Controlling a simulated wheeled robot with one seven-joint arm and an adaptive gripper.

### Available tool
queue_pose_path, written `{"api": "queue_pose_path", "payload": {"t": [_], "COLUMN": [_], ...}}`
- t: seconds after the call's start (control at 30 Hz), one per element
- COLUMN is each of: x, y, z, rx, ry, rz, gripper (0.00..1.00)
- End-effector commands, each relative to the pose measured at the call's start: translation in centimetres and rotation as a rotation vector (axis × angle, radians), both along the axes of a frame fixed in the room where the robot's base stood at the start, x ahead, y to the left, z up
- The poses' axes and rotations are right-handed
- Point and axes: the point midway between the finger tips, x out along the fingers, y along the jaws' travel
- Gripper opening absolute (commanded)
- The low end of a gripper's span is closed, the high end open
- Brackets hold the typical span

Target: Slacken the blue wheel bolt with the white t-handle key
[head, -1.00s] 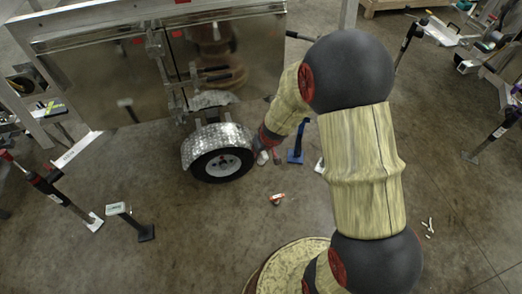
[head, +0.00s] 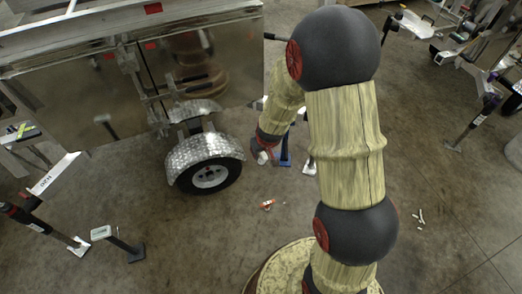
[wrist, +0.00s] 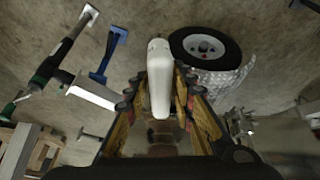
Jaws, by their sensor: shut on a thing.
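My gripper (wrist: 158,98) is shut on a long white piece (wrist: 159,75), which I take to be the white t-handle key. Its rounded end points up in the wrist view, and its lower part is hidden between the fingers. In the head view a small white bit (head: 262,157) shows at the end of my arm, right of the trailer wheel. The wheel (head: 210,177) has a black tyre and white rim under a metal fender. I cannot make out the blue bolt.
The aluminium trailer (head: 90,85) fills the upper left of the head view. A blue stand (head: 286,158) is close beside my gripper. A dark stand (head: 122,243) is at the lower left. A small red-and-white item (head: 268,205) lies on the floor.

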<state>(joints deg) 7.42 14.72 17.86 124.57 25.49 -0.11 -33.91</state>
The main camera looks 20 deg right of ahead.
Motion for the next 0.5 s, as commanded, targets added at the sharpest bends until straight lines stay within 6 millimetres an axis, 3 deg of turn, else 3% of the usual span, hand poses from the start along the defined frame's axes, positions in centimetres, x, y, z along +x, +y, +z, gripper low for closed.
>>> {"api": "queue_pose_path", "payload": {"t": [0.5], "x": [-0.18], "y": [0.52], "z": [-0.75], "rx": [-0.031], "ry": [-0.004], "rz": [0.009], "gripper": [0.00]}}
